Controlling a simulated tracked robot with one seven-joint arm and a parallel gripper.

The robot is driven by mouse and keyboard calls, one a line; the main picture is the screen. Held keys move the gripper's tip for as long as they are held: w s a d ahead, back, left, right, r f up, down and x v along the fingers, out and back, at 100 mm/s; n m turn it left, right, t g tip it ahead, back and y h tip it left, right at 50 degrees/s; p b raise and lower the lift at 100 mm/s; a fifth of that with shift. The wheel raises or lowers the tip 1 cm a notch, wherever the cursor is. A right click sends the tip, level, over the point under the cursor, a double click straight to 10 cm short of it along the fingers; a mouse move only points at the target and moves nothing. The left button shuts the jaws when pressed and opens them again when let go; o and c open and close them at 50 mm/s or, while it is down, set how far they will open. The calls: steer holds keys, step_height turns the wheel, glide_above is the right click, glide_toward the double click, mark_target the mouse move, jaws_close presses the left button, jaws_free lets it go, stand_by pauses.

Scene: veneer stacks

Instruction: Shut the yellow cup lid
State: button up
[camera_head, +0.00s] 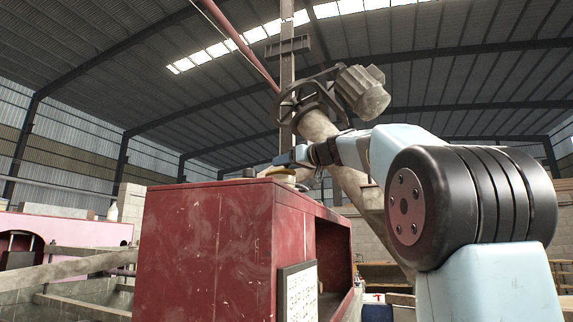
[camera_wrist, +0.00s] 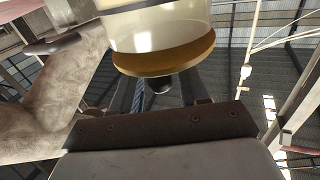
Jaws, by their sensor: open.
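The yellow cup (camera_head: 283,172) stands on top of the red cabinet in the head view, small and partly hidden by my gripper (camera_head: 286,159). In the wrist view the scene appears upside down. There the cup's clear, shiny body (camera_wrist: 158,33) shows at the top, with the yellow-brown lid (camera_wrist: 165,58) along its edge and a dark round knob (camera_wrist: 158,84) on the lid. The lid lies close against the body; I cannot tell whether it is fully seated. My gripper is open, with its fingers close to the lid and knob; contact is unclear.
The red cabinet (camera_head: 205,250) fills the middle of the head view, with an open side and a printed sign (camera_head: 298,292). A large pipe with a motor (camera_head: 360,90) rises just behind the cup. A pink machine (camera_head: 60,230) stands at the left.

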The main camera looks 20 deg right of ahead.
steer(key=shift+c, duration=0.3)
jaws_close()
stand_by(0.3)
